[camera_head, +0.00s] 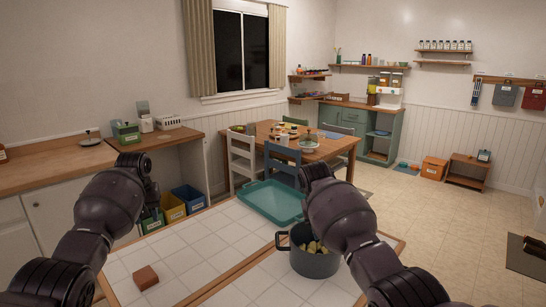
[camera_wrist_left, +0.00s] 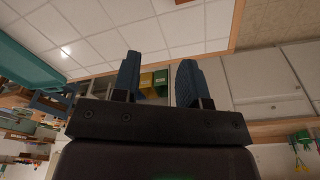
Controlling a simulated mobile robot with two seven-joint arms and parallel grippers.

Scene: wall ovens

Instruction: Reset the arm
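My left gripper (camera_wrist_left: 158,78) is open and empty in the left wrist view, its two blue-grey fingers spread apart. In the head view my left gripper (camera_head: 152,208) is mostly hidden behind my dark left arm, over the far left side of the white tiled counter. My right arm comes in from the right in the head view, bent above the counter and beside the pot. Its gripper is hidden behind the arm.
On the tiled counter (camera_head: 200,247) are a grey pot (camera_head: 316,262) with yellowish pieces, a teal tray (camera_head: 270,202) and a reddish-brown block (camera_head: 146,278). Colored bins (camera_head: 187,200) stand beyond it. A wooden table (camera_head: 330,150) with chairs stands farther back.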

